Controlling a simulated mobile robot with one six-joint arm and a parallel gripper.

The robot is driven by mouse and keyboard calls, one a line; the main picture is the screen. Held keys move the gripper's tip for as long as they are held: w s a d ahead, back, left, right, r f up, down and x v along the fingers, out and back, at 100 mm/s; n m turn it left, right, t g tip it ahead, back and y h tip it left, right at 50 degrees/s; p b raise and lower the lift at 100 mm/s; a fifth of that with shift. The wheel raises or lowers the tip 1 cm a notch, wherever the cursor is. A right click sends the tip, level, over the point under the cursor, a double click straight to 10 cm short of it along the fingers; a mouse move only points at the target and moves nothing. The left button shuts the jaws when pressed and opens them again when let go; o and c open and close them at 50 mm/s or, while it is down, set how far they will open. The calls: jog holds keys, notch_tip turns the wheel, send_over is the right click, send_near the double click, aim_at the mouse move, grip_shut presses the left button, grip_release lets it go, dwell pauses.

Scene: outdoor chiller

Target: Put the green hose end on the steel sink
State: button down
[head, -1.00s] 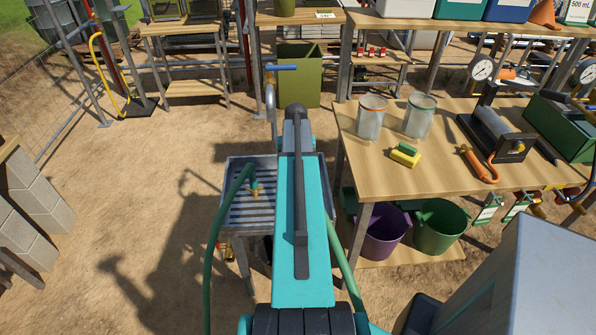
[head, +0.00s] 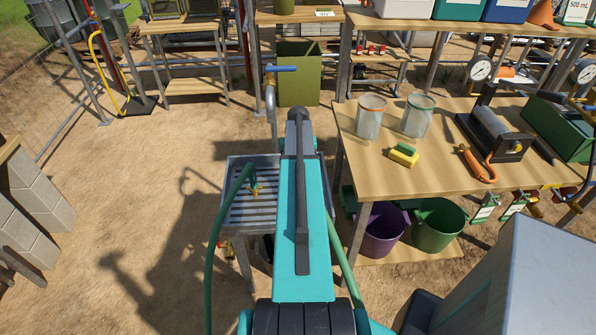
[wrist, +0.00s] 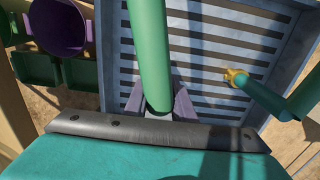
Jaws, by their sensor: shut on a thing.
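My gripper (wrist: 158,98) is shut on a green hose (wrist: 150,50) over the sink, in the wrist view. That hose runs up out of the top of the picture. The held tip is partly hidden by the jaws. The steel sink (wrist: 215,13) has a slatted top; in the head view (head: 232,213) my arm covers its right part and my gripper. A darker green hose (head: 212,245) arches over the sink's left side and ends in a brass fitting (wrist: 237,78) at or just above the slats. I cannot tell whether the two hose lengths join.
A tap with a blue handle (head: 281,69) stands behind the sink. A wooden bench (head: 400,182) at right carries jars, a sponge and tools. A purple bucket (head: 380,235) and a green bucket (head: 437,228) sit below it. Open ground lies left.

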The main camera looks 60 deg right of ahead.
jog(key=shift+f, duration=0.7)
jog(key=c, duration=1.5)
grip_release()
jog(key=shift+f, duration=0.1)
jog(key=shift+r+b, duration=1.7)
jog(key=shift+r, duration=4.35)
